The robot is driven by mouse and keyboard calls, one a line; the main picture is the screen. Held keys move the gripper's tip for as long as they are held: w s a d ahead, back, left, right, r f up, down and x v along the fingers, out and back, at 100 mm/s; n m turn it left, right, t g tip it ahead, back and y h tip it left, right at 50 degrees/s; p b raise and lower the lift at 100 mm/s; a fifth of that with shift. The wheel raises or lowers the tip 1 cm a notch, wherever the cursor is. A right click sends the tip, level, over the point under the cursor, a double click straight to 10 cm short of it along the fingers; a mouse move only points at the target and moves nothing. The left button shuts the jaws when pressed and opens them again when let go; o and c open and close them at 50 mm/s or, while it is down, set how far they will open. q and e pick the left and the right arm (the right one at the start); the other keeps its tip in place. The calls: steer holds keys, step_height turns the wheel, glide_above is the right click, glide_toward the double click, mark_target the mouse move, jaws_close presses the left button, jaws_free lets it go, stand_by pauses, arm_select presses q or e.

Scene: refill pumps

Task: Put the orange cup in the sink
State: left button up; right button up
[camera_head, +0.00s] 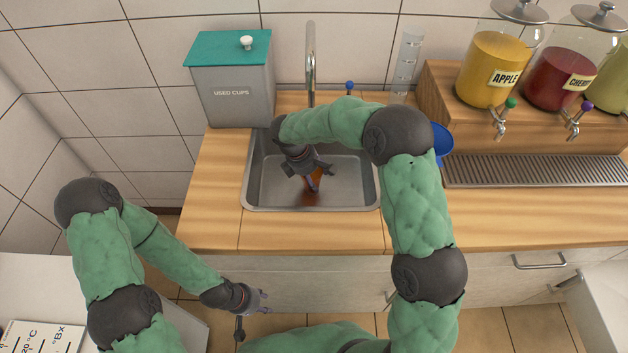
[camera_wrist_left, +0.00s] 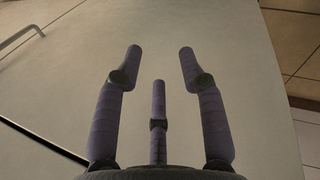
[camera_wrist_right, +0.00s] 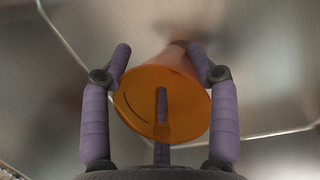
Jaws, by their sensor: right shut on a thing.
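The orange cup (camera_wrist_right: 150,108) is between the fingers of my right gripper (camera_wrist_right: 160,60), which is shut on it. In the head view the cup (camera_head: 314,183) shows as a small orange patch below the right gripper (camera_head: 310,178), mostly hidden by it. The cup is down inside the metal sink (camera_head: 350,190); I cannot tell whether it touches the sink floor. My left gripper (camera_head: 262,300) is open and empty in front of the counter; it also shows in the left wrist view (camera_wrist_left: 160,55).
The tap (camera_head: 310,60) rises behind the sink. A grey used-cups bin (camera_head: 232,98) with a teal lid stands at the back left. A blue funnel-like thing (camera_head: 442,140) is right of the sink, partly behind my right arm. Juice dispensers (camera_head: 497,70) stand at the right.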

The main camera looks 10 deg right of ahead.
steer(key=shift+f, duration=0.3)
steer(key=shift+f, duration=0.15)
steer(key=o, duration=0.8)
steer(key=p+v, duration=0.4)
steer(key=v, duration=0.8)
steer(key=shift+r+p, duration=0.2)
steer(key=shift+p, duration=0.2)
